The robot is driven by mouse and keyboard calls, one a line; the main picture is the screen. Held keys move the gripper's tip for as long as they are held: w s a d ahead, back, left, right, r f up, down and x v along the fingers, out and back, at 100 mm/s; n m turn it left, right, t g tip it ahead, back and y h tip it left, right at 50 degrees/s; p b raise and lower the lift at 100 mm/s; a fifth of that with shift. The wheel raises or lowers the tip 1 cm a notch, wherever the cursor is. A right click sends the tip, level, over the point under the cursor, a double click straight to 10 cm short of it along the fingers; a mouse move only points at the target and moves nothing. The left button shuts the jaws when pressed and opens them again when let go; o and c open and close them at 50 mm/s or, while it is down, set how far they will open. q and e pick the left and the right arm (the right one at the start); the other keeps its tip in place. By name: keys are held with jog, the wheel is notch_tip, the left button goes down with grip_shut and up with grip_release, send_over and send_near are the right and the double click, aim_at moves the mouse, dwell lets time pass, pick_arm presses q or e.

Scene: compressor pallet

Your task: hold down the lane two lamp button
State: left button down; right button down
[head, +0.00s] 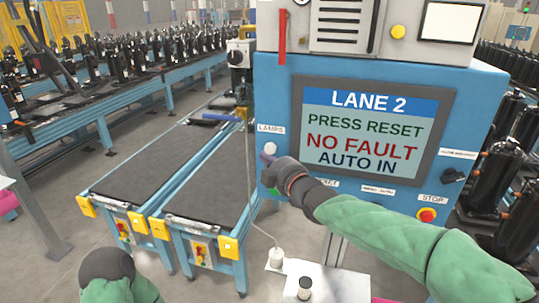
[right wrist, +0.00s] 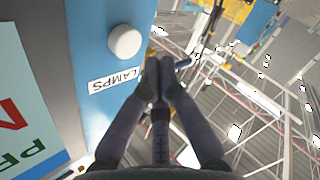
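The lane two panel (head: 272,95) is blue with a screen (head: 370,130) reading LANE 2, PRESS RESET, NO FAULT, AUTO IN. The lamp button (head: 270,149) is a round white knob under the LAMPS label. It also shows in the right wrist view (right wrist: 125,41), standing out from the panel. My right gripper (head: 266,160) has its fingers drawn together, empty, with the tips just below the button in the head view. In the right wrist view its fingertips (right wrist: 158,66) are beside the button, apart from it in the picture. My left gripper (head: 107,266) is low at left, its fingers hidden.
A green button (head: 273,190) sits just below my right gripper, partly covered. A red STOP button (head: 426,215) and a black selector (head: 453,175) are on the panel's right. Two conveyors (head: 215,180) stand left of the panel. Black compressors (head: 495,180) stand at right.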

jog(key=s, duration=0.1)
jog(key=s+a+b, duration=0.1)
jog(key=s, duration=0.1)
jog(key=shift+s, duration=0.2)
jog(key=shift+f, duration=0.15)
dwell(0.3)
jog(key=s+d+f+m+g+h+b, duration=0.1)
jog(key=d+f+m+g+b, duration=0.15)
jog(key=f, duration=1.25)
jog(key=s+d+f+m+g+h+b, duration=0.1)
jog(key=f+m+g+b, duration=0.15)
jog(key=f, duration=1.35)
jog(key=s+d+f+m+g+h+b, duration=0.2)
jog(key=f+m+b, duration=0.1)
jog(key=f, duration=1.2)
jog(key=s+d+f+m+g+b, duration=0.2)
jog(key=s+f, duration=0.3)
jog(key=f, duration=0.4)
jog(key=s+d+f+m+g+b, duration=0.1)
jog(key=s+f+m+g, duration=0.15)
jog(key=s+f, duration=0.55)
jog(key=s+d+f+m+g+b, duration=0.1)
jog(key=s+f+m+g+b, duration=0.2)
jog(key=s+f, duration=1.1)
jog(key=shift+s+m+b, duration=0.3)
jog(key=shift+m+b, duration=0.15)
jog(key=shift+m, duration=0.7)
